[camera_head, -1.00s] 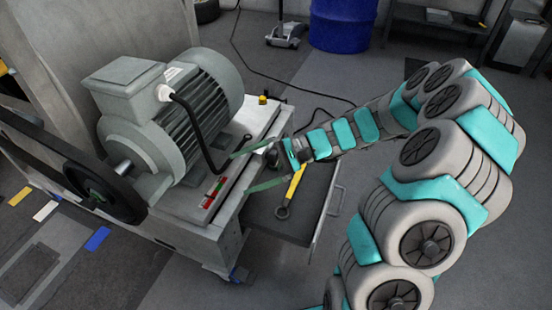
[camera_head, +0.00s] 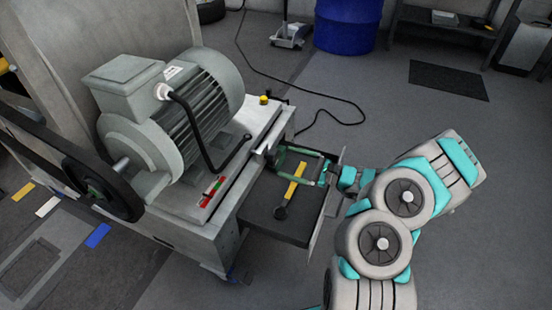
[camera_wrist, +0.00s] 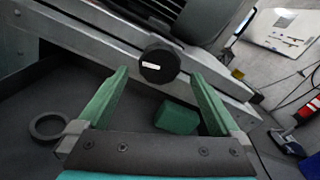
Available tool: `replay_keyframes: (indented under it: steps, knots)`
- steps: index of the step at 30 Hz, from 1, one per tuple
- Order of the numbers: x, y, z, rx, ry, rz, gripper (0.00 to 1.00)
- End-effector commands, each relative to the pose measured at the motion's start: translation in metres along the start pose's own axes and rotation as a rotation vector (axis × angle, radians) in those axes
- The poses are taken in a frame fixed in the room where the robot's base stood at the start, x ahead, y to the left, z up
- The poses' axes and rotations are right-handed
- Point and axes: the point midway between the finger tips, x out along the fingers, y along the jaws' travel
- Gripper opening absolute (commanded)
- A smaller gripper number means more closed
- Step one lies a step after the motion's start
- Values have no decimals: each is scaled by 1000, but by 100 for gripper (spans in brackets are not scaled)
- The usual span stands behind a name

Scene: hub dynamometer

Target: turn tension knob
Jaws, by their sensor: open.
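The black round knob (camera_wrist: 160,64) with a white mark sits on the side of the metal motor base in the wrist view. I cannot make it out clearly in the head view. My gripper (camera_wrist: 160,75) is open, with its two green fingers spread to either side below the knob and nothing between the tips. In the head view my gripper (camera_head: 284,160) is over the open drawer (camera_head: 262,218), beside the base. Whether the fingertips reach as deep as the knob, I cannot tell.
A green block (camera_wrist: 177,118) and a dark ring (camera_wrist: 48,125) show below the fingers.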

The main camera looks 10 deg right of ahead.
Motion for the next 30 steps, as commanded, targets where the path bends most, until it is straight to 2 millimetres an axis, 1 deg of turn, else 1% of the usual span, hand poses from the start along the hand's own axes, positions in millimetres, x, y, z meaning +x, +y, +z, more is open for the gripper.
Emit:
replay_keyframes:
  steps: [1,3,9,14,21,23,30]
  knots:
    - [9,1,1,0,-2,4,100]
    - [21,1,1,0,-3,3,100]
    - [45,1,1,0,-3,3,100]
    - [53,0,1,-1,-2,1,100]
    - [54,0,0,-1,-1,1,100]
    - [54,0,0,-1,-1,1,94]
    - [53,0,0,-1,-1,1,67]
